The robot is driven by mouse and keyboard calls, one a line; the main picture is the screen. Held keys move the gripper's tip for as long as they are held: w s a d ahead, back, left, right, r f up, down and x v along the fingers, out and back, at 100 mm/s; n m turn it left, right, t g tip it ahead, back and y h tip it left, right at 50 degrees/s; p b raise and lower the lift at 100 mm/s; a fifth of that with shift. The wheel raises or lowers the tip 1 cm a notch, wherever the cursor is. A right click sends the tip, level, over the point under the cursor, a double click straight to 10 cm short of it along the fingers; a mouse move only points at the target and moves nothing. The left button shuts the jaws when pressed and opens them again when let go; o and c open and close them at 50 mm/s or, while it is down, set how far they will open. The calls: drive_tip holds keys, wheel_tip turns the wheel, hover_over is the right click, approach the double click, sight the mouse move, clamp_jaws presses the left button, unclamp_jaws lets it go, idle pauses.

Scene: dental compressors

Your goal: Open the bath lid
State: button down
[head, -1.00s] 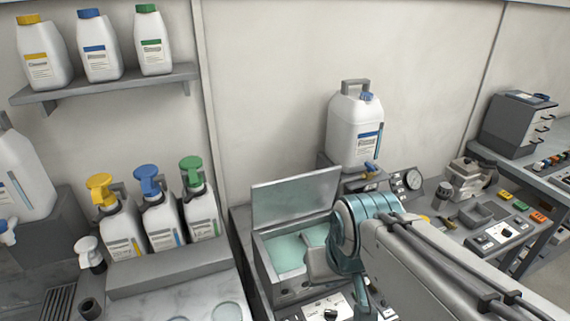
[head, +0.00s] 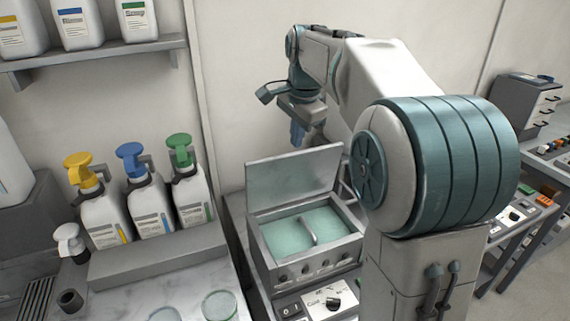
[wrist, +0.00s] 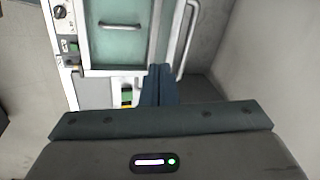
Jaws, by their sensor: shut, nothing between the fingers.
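The bath (head: 257,257) is a grey metal box holding pale green liquid, with a slim bar across its middle. Its flat grey lid (head: 293,182) stands raised along the back edge, so the bath is open. In the wrist view, the bath (wrist: 83,45) shows at upper left with its green interior, and the lid (wrist: 171,35) is seen nearly edge-on with a bar handle on its far side. My gripper (head: 298,137) is above and behind the raised lid, apart from it. Its blue fingers (wrist: 158,82) are shut together and empty, pointing down.
Pump bottles (head: 150,205) stand on a grey ledge left of the bath. A shelf (head: 95,60) with bottles is on the wall above. A control panel (head: 328,302) is in front of the bath. The wall is close behind my gripper. My arm hides the bench to the right.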

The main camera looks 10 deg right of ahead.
sight(290, 172)
drive_tip(key=w+f+m, duration=0.1)
drive_tip(key=w+f, duration=0.1)
drive_tip(key=f, duration=0.1)
drive_tip(key=w+f+m, duration=0.1)
drive_tip(key=w+f, duration=0.1)
drive_tip(key=f, duration=0.2)
drive_tip(key=w+f+b, duration=0.1)
drive_tip(key=w+f, duration=0.1)
drive_tip(key=f, duration=0.2)
drive_tip(key=shift+w+a+m, duration=0.1)
drive_tip(key=shift+w+m, duration=0.25)
drive_tip(key=shift+m, duration=0.05)
